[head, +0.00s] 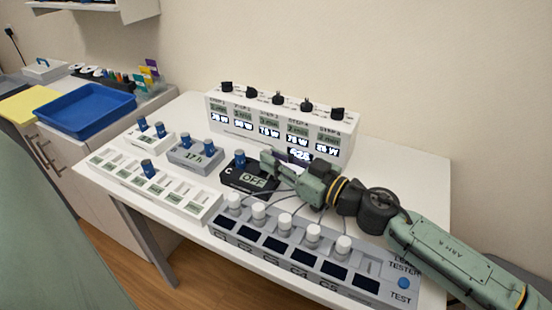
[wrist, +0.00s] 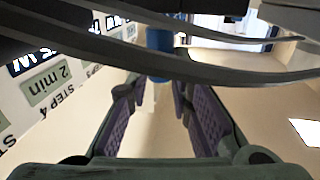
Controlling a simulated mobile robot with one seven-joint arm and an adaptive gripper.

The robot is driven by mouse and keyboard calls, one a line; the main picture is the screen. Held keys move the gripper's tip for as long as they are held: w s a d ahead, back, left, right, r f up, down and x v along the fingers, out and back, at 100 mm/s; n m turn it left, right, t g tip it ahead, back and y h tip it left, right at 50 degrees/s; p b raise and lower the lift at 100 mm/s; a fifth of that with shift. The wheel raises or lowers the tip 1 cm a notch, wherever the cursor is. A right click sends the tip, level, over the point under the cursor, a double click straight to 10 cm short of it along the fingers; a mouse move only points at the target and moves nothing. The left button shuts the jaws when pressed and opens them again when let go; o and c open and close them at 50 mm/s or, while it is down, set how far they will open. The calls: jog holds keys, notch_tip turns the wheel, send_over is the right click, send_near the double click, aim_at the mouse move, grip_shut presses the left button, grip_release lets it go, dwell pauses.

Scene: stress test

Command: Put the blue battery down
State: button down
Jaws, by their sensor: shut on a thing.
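My gripper (head: 272,160) is over the middle of the table, beside the black device with the OFF display (head: 254,181). In the wrist view my gripper (wrist: 155,95) has its purple-padded fingers closed around a blue battery (wrist: 160,66) at their far ends. Dark cables cross in front and hide part of this battery. In the head view a blue battery (head: 240,159) stands upright at the black device, just left of the fingertips. I cannot tell whether it is the held one, or whether the held battery touches anything.
More blue batteries stand in a grey timer (head: 195,157), a white unit (head: 150,140) and a white slotted tray (head: 180,195). A tester with white knobs (head: 300,255) lies in front of my gripper. A white box with several step displays (head: 280,125) stands behind it.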

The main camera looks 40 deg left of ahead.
jog(key=shift+f, duration=0.45)
jog(key=c, duration=1.4)
grip_release()
jog(key=shift+b, duration=0.3)
jog(key=shift+c, duration=0.2)
jog(key=shift+r+p, duration=0.45)
jog(key=d+b, duration=0.1)
jog(key=d, duration=0.2)
jog(key=d+b, duration=0.1)
jog(key=d, duration=0.3)
jog(key=d+b, duration=0.1)
jog(key=d, duration=0.2)
jog(key=shift+w+d, duration=0.3)
jog(key=shift+d, duration=0.1)
jog(key=shift+d+r+b, duration=0.2)
jog(key=shift+d+b, duration=0.1)
jog(key=shift+d, duration=0.3)
